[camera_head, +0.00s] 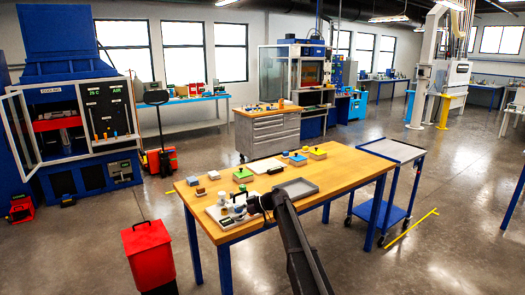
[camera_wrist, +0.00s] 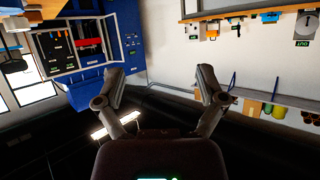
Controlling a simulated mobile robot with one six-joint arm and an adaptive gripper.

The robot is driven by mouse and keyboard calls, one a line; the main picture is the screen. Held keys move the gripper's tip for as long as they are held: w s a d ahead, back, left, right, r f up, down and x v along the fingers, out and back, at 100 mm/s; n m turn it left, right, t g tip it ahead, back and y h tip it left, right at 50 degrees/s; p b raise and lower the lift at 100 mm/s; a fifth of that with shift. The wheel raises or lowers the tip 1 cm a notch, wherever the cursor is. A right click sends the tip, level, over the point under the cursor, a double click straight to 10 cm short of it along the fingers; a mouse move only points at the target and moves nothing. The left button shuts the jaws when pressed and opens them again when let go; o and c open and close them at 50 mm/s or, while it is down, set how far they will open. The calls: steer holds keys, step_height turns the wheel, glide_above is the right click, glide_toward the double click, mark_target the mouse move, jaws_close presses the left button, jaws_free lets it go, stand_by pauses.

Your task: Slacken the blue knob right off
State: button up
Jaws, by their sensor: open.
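A small apparatus on a white base (camera_head: 213,213) stands near the front left of the wooden table, with small metal and dark parts on it. I cannot make out a blue knob for sure; a small bluish spot shows by the apparatus, too small to tell. My gripper (camera_head: 259,203) is at the right side of the apparatus in the head view, and my arm hides part of the table there. In the wrist view my gripper (camera_wrist: 160,84) has its two fingers spread wide apart with nothing between them. The wrist view does not show the apparatus.
A blue machine (camera_head: 70,110) is at the back left.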

steer(key=s+d+f+m+h, duration=0.4)
steer(key=s+d, duration=0.5)
steer(key=s, duration=0.4)
steer(key=s+d+f+m+g+h+b, duration=0.1)
steer(key=s+d+f+m+h, duration=0.3)
steer(key=s+d, duration=0.5)
steer(key=s+d+f+m+h, duration=0.4)
steer(key=s+d+m, duration=0.3)
steer(key=s, duration=1)
steer(key=shift+s+d+m+g+h+b, duration=0.3)
steer(key=shift+d+m+h+b, duration=0.1)
steer(key=shift+d, duration=0.6)
steer(key=shift+w, duration=0.1)
